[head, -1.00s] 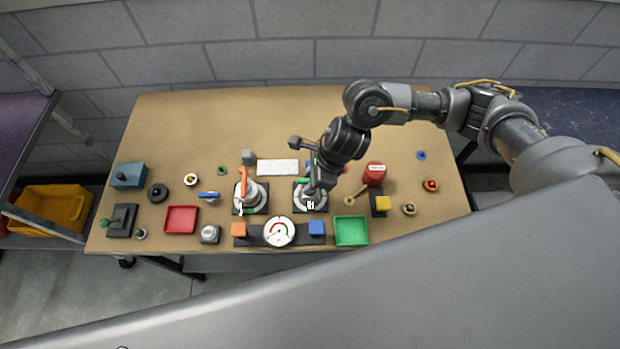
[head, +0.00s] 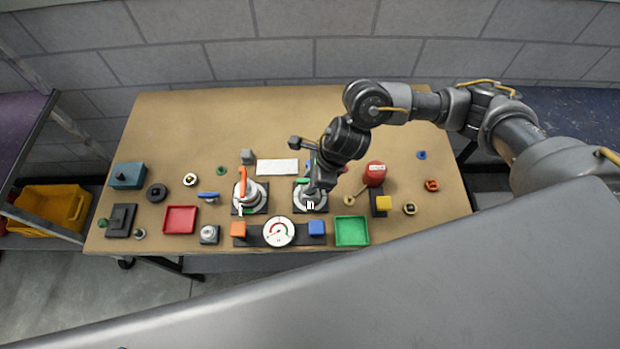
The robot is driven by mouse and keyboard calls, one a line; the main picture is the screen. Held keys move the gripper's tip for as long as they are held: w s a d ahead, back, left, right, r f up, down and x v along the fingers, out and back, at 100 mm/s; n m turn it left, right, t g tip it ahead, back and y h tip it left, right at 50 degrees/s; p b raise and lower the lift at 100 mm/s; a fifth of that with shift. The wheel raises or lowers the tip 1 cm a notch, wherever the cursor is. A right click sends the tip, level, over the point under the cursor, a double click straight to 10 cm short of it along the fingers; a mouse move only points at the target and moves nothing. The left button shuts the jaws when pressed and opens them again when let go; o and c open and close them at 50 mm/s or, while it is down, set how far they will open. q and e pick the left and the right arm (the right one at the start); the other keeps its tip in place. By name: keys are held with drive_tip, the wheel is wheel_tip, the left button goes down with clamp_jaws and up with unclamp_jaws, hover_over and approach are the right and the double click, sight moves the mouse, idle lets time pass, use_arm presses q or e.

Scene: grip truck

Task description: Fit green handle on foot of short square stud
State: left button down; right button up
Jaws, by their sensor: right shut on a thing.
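My right gripper (head: 312,187) points down over the right-hand grey round fitting (head: 299,202) on its dark square plate. It is shut on the green handle (head: 302,181), of which only a small part shows beside the fingers. The handle is at or just above the top of this fitting; I cannot tell whether they touch. The short square stud cannot be made out; the gripper covers the middle of the fitting. My left gripper is not in view.
A red tray (head: 180,220) lies left.

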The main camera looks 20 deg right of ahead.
drive_tip(key=o, duration=1.4)
drive_tip(key=shift+o, duration=0.2)
drive_tip(key=shift+r+p, duration=2.55)
drive_tip(key=shift+r, duration=1.2)
